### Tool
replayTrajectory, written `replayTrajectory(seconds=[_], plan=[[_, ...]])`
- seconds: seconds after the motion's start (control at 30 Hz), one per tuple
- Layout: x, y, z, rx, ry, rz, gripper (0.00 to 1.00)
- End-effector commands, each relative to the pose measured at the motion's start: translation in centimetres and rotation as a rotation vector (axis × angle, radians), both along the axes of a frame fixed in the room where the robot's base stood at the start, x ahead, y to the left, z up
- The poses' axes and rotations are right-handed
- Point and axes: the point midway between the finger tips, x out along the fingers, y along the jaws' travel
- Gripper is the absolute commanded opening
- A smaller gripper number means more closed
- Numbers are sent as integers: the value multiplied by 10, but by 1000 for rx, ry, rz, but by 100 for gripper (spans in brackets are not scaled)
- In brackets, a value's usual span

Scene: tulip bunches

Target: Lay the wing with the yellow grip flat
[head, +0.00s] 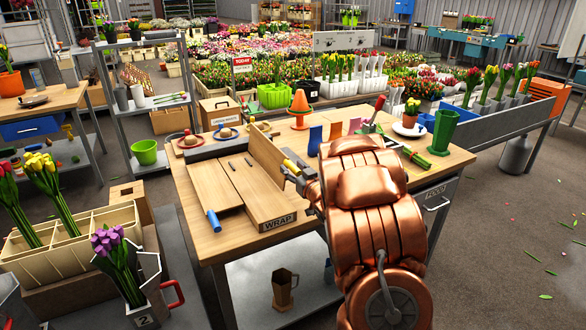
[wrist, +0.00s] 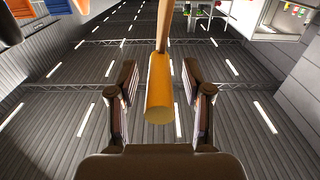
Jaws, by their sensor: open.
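The wooden wrap board (head: 270,208) lies on the workbench. Its left wing (head: 205,187), with a blue grip (head: 213,221), lies flat. Its right wing (head: 266,152) stands raised along the right side. The yellow grip (head: 291,166) sticks out from this wing toward my gripper (head: 300,180). In the wrist view the yellow grip (wrist: 159,92) sits between the two fingers of my gripper (wrist: 160,82), with a gap on each side. The jaws are open. My copper arm hides part of the bench to the right of the wing.
Small hat-like items (head: 188,141) and an orange cone (head: 299,104) stand at the back of the bench. A green vase (head: 443,132) stands at the right. Purple tulips (head: 108,240) and a cream crate (head: 50,258) are at the left.

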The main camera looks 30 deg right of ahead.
Motion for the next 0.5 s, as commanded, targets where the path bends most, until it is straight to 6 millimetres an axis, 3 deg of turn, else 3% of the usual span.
replayTrajectory(seconds=[0.23, 0.5], plan=[[1, 0, 1, 0, -1, 0, 50], [1, 0, 1, 0, -2, 0, 21]])
